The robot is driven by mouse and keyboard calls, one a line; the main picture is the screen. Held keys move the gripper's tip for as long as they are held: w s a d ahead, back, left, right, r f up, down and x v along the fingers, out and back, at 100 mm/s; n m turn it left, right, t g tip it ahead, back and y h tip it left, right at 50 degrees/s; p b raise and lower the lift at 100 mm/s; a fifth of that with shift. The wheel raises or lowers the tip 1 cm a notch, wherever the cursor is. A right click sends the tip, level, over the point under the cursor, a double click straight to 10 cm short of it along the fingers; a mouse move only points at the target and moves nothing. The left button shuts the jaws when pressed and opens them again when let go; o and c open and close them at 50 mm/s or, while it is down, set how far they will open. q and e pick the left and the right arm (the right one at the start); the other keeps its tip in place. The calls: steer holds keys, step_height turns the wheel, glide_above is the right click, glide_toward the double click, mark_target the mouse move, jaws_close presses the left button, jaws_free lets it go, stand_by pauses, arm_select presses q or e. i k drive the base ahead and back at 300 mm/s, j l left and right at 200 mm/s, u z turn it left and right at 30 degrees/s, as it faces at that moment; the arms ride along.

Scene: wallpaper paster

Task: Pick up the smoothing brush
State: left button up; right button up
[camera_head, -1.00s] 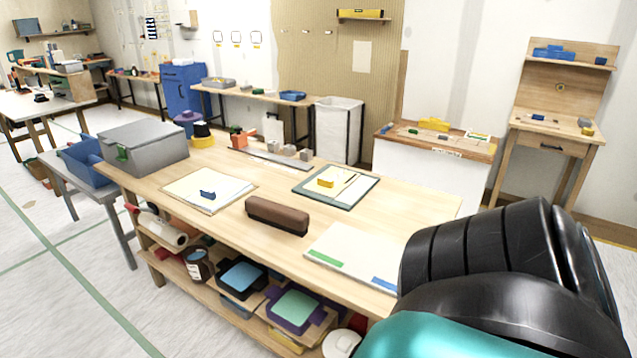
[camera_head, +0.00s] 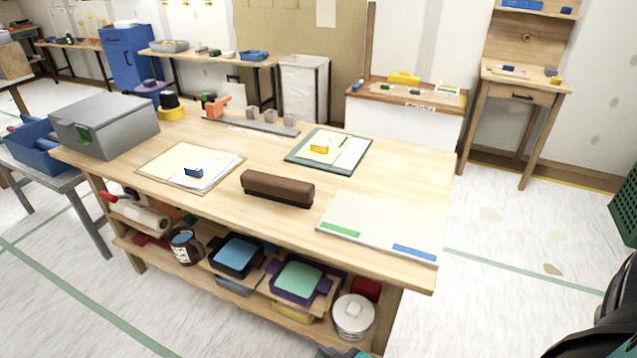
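The smoothing brush (camera_head: 277,187), a long brown block with a dark underside, lies near the front middle of the wooden workbench (camera_head: 225,207). It lies flat, with nothing on it. Black and teal parts of my own arm show at the lower right edge, well apart from the brush. Neither of my grippers is in view, so I cannot see their fingers.
An open booklet (camera_head: 190,167) lies left of the brush, a green-edged board (camera_head: 330,152) behind it, and a white board (camera_head: 385,225) to its right. A grey toolbox (camera_head: 105,125) stands at the bench's left end. Shelves underneath hold a white tub (camera_head: 353,316) and trays.

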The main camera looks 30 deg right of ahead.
mark_target(280, 189)
steer(key=i+j+z, duration=0.15)
steer(key=z, duration=0.25)
steer(key=i+j+z, duration=0.1)
steer(key=z, duration=0.3)
steer(key=j+z, duration=0.35)
steer(key=i+l, duration=0.05)
steer(key=l, duration=0.05)
